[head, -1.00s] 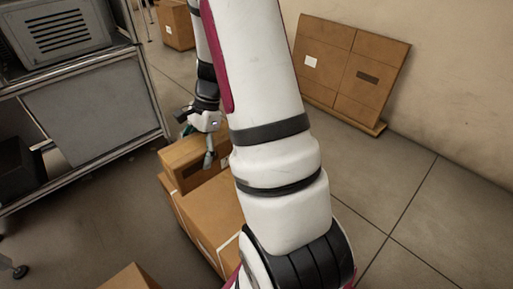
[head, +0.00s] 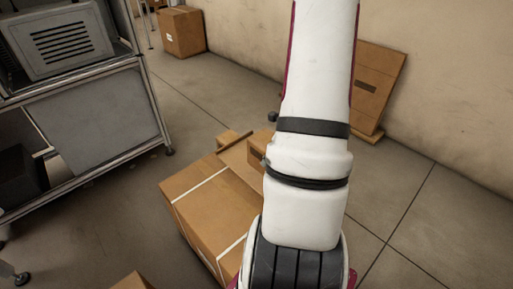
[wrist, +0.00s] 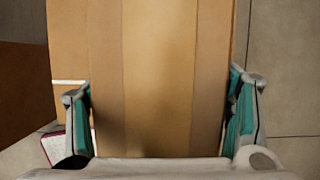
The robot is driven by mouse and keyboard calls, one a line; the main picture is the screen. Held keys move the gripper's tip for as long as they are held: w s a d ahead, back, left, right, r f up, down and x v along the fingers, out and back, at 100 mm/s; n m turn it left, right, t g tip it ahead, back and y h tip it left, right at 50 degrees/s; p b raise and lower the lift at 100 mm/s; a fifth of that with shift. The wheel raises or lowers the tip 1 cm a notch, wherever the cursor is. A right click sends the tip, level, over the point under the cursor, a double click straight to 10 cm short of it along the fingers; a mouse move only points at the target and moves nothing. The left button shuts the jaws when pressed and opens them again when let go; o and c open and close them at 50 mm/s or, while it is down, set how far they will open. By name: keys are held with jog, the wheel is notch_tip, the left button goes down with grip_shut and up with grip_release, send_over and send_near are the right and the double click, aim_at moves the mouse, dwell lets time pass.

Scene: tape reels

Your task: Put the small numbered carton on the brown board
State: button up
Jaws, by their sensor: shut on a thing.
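My gripper (wrist: 160,98) is shut on a brown carton (wrist: 158,60), with one teal-padded finger on each side of it. In the head view the gripper is hidden behind my arm. A small carton with a dark mark (head: 261,141) shows there just left of my arm, mostly hidden; it appears to be the held one. No number is readable. A flat brown piece, perhaps the board (head: 236,157), lies behind the large taped carton (head: 205,190); I cannot tell whether it is the task's board.
Brown panels with a dark label (head: 378,75) lean on the wall, partly behind my arm. A metal rack (head: 150,95) stands at the left. Another carton (head: 181,32) stands at the back wall. The floor at right is clear.

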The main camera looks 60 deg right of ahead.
aim_at(256, 135)
jog(key=w+d+f, duration=0.1)
jog(key=w, duration=0.2)
jog(key=w+d+f, duration=0.2)
jog(key=w, duration=0.2)
jog(key=w+d+f, duration=0.1)
jog(key=w+d, duration=0.1)
jog(key=w, duration=0.2)
jog(key=shift+w+d+f, duration=0.15)
jog(key=shift+w+f, duration=0.05)
jog(key=shift+f, duration=0.2)
jog(key=shift+r, duration=0.1)
jog(key=o, duration=1.9)
